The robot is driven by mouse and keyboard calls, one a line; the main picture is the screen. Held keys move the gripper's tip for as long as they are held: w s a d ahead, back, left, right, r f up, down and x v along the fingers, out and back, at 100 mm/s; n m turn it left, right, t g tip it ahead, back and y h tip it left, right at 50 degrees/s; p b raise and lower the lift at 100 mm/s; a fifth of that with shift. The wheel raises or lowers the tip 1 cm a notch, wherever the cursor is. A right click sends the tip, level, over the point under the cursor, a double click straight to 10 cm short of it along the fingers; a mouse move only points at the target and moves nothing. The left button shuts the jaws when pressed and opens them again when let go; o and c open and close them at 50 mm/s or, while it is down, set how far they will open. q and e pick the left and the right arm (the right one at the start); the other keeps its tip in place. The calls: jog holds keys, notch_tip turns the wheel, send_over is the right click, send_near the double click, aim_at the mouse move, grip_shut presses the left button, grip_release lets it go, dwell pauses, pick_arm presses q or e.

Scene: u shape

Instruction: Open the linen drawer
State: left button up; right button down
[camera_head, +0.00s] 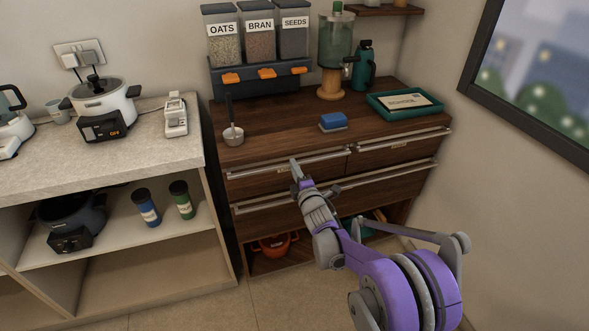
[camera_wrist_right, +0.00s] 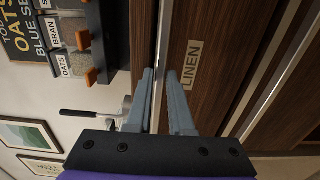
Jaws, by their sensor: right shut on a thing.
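The linen drawer (camera_head: 262,184) is the upper left drawer of the dark wooden cabinet, with a long metal bar handle (camera_head: 253,170) along its top. It looks closed. Its LINEN label (camera_wrist_right: 194,64) shows in the right wrist view. My right gripper (camera_head: 296,167) reaches the handle near its middle. In the right wrist view, the fingers of the right gripper (camera_wrist_right: 163,98) lie on either side of the bar, shut on it. The fingers hide part of the bar. My left gripper is not in view.
Another drawer (camera_head: 390,154) is beside it at the right, and a wide drawer (camera_head: 385,188) lies below. A ladle (camera_head: 232,133), a blue sponge-like block (camera_head: 333,121) and a green tray (camera_head: 378,108) sit on top. A pale counter (camera_head: 130,140) stands at the left. The floor in front is clear.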

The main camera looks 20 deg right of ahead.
dwell(0.3)
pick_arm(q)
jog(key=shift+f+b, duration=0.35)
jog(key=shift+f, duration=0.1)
pick_arm(e)
jog(key=s, duration=2.6)
jog(key=shift+s+d, duration=0.2)
jog(key=shift+d, duration=0.25)
jog(key=c, duration=0.8)
grip_release()
